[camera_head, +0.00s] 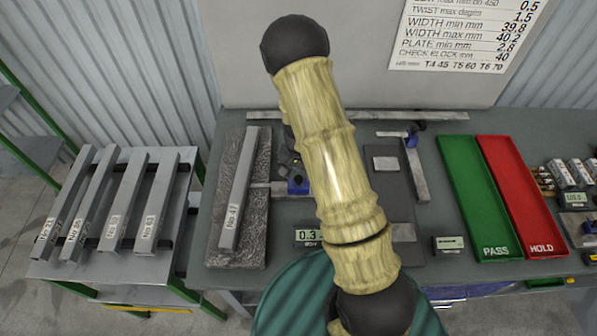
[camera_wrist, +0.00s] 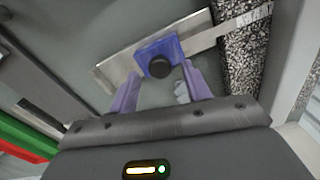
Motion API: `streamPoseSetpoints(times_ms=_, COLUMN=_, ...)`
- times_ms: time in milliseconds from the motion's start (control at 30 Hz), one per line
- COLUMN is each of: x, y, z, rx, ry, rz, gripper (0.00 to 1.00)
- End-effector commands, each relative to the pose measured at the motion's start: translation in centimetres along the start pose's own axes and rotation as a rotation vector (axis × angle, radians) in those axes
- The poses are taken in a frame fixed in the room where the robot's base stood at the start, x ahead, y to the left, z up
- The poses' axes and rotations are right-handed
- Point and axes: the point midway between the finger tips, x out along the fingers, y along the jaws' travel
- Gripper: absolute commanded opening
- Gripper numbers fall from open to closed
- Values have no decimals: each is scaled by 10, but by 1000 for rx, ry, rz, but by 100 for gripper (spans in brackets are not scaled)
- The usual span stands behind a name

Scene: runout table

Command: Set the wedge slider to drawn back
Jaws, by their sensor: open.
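The wedge slider is a blue block with a dark round knob (camera_wrist: 174,46) in the wrist view, on a flat metal plate. A thin graduated strip (camera_wrist: 232,28) runs from it to the upper right, onto the speckled block. In the head view the slider (camera_head: 297,186) shows as a small blue piece just right of the speckled block, partly hidden by my arm. My gripper (camera_wrist: 160,69) is open, its two purple fingers on either side of the knob's near end. Whether they touch it I cannot tell. In the head view my arm mostly hides the gripper.
A grey bar No 47 (camera_head: 239,187) lies on the speckled block (camera_head: 255,246). A small display (camera_head: 308,235) reads 0.3. Green PASS (camera_head: 465,190) and red HOLD (camera_head: 525,200) trays stand at the right. Several bars lie on a rack (camera_head: 121,262) at the left.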

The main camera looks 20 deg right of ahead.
Motion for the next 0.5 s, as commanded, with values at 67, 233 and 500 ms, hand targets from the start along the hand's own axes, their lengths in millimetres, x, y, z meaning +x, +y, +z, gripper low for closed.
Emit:
streamPoseSetpoints(times_ms=67, x=6, y=0, z=0, rx=0, ry=-1, rz=0, gripper=48)
streamPoseSetpoints(times_ms=233, x=10, y=0, z=0, rx=0, ry=1, rz=-1, gripper=48)
streamPoseSetpoints(times_ms=500, x=10, y=0, z=0, rx=0, ry=1, rz=-1, gripper=31)
